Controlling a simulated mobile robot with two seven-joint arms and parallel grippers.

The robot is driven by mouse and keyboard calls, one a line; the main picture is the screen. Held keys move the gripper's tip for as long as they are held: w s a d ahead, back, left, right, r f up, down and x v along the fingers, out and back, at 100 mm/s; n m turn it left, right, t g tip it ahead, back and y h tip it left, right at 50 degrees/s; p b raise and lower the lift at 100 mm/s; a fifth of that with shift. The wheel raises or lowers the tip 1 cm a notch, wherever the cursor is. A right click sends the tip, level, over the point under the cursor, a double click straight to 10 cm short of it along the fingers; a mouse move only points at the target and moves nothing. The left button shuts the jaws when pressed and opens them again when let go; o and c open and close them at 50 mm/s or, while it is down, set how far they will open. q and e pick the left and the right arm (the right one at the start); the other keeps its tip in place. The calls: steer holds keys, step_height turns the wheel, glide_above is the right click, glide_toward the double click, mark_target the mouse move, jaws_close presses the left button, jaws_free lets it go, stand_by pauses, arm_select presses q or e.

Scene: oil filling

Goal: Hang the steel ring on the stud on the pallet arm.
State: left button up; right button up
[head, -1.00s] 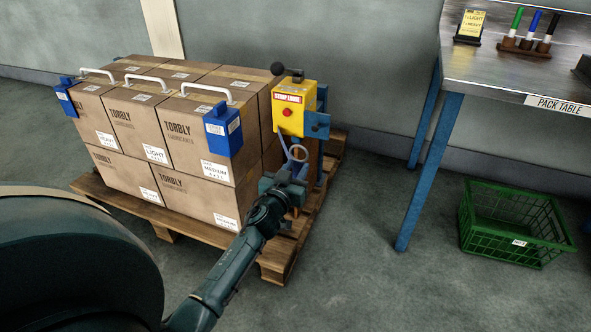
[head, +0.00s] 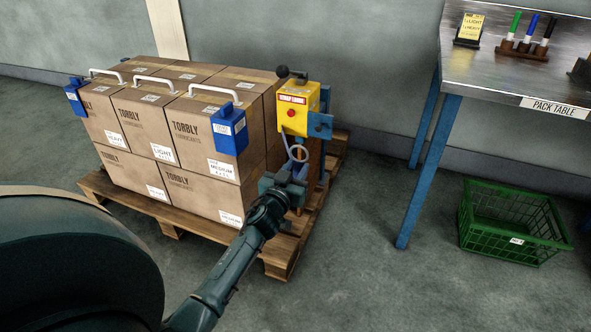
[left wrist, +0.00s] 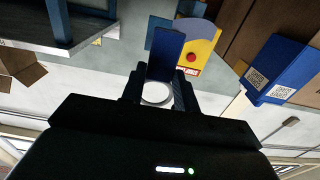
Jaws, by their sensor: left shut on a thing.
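In the left wrist view the ring (left wrist: 156,93) shows pale between the fingers, directly below the blue plate (left wrist: 167,54). In the head view the blue plate (head: 320,126) sits beside the yellow unit with a small dark spot on it, perhaps the stud. The ring is below this plate and apart from the spot. A thin bluish strap runs between the unit and ring. My right gripper is not in view.
Cartons (head: 190,135) with white handles and blue corner blocks stand on the wooden pallet (head: 271,262), close left of my gripper. The pack table (head: 500,75) and green crate (head: 515,225) are at the right. The floor between is clear.

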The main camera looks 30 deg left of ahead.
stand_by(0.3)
arm_select(q)
steer(key=s+d+p, duration=0.1)
steer(key=s+p, duration=0.1)
steer(key=s, duration=0.5)
steer(key=shift+d, duration=0.2)
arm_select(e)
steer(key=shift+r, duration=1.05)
arm_select(q)
steer(key=shift+r, duration=0.1)
